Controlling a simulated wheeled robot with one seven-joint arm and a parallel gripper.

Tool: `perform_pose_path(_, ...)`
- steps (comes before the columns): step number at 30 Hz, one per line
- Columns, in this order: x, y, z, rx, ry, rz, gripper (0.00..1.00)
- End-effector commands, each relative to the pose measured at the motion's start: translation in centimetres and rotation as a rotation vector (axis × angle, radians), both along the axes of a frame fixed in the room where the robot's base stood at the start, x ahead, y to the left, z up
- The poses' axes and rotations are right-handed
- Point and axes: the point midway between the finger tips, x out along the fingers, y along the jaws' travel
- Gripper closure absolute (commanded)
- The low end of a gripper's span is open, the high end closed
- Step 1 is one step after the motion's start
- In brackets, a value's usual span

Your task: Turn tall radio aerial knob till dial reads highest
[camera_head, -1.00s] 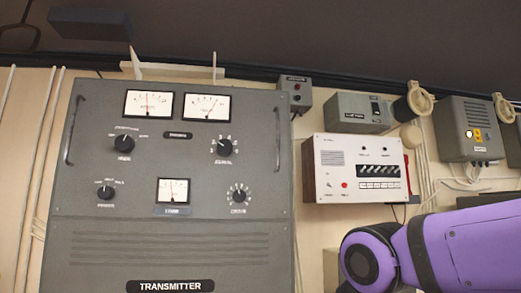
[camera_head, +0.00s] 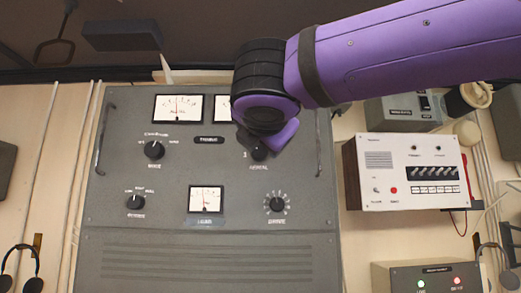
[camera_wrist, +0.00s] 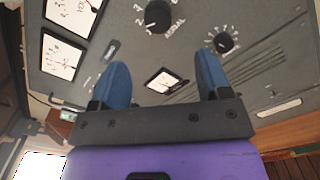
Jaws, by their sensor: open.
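The tall grey transmitter panel (camera_head: 200,260) fills the middle of the head view. Its aerial knob (camera_head: 258,151), black, is upper right on the panel, partly covered by my arm. In the wrist view the aerial knob (camera_wrist: 157,16) is at the top, beyond and between the lines of my blue fingertips. My gripper (camera_wrist: 162,68) is open and empty, apart from the knob. The upper left meter (camera_head: 178,108) has its needle near mid-scale. The upper right meter (camera_head: 222,108) is mostly hidden by my wrist; it shows in the wrist view (camera_wrist: 61,57), its reading unclear.
Other panel parts are a lower right knob (camera_head: 277,204), a lower meter (camera_head: 206,199) and two left knobs. A metal handle (camera_head: 319,142) stands out at the panel's right edge. A white-faced radio box (camera_head: 410,172) is on the wall to the right.

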Motion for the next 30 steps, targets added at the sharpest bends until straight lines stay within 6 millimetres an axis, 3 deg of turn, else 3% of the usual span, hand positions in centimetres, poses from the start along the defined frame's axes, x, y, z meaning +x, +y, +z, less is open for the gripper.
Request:
perform_pose_path(5, 1.7, 0.1, 0.1, -0.008, -0.005, 0.001, 0.29)
perform_pose_path(18, 8.9, -0.2, 0.1, -0.007, -0.003, 0.0, 0.29)
perform_pose_path(24, 10.4, -0.3, 0.1, -0.006, -0.004, 0.0, 0.29)
perform_pose_path(30, 10.7, -0.3, 0.1, -0.006, -0.004, 0.002, 0.29)
